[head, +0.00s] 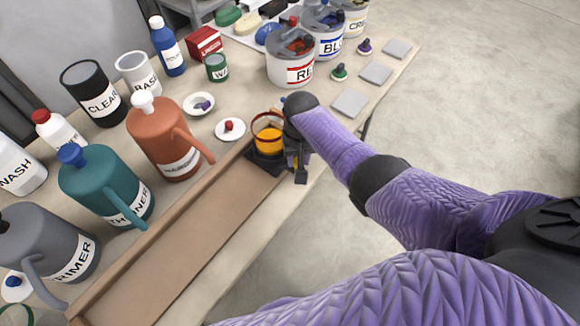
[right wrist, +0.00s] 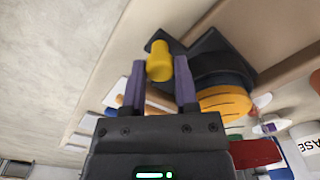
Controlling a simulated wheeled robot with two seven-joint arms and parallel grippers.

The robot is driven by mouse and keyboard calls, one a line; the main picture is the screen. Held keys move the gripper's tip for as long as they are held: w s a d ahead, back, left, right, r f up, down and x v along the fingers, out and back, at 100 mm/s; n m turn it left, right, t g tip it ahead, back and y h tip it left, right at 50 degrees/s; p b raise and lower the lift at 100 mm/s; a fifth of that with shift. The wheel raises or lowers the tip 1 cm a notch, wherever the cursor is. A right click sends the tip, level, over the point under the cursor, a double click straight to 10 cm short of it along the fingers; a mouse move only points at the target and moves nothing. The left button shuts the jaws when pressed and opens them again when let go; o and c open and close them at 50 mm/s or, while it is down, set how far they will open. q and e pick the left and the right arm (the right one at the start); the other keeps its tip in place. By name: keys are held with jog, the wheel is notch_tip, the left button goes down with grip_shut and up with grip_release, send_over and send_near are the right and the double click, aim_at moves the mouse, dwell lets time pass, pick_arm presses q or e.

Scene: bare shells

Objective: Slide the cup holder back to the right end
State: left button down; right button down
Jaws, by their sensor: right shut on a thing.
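The cup holder (head: 262,166) is a dark block at the upper right end of a long brown wooden channel (head: 190,245) in the head view. A cup with orange contents (head: 268,138) sits in it. In the right wrist view the dark holder (right wrist: 212,58) carries a yellow knob (right wrist: 159,65), with the orange contents (right wrist: 224,103) beside it. My right gripper (head: 298,172) is at the holder's right side, its fingers (right wrist: 160,78) shut on the yellow knob. The knob is hidden in the head view. My left gripper is not in view.
Jugs labelled thinner (head: 105,190) and primer (head: 48,245), plus a terracotta jug (head: 163,140), stand along the channel's far side. Lidded paint pots (head: 291,65) and grey square pads (head: 349,103) lie beyond the holder. The channel left of the holder is empty.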

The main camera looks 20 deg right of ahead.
jog(key=shift+w+d, duration=0.1)
jog(key=shift+d, duration=0.05)
jog(key=shift+c, duration=1.8)
grip_release()
jog(key=shift+d, duration=0.15)
notch_tip(320, 180, up, 10)
jog(key=p, duration=0.5)
jog(key=shift+p, duration=0.4)
jog(key=shift+f, duration=0.1)
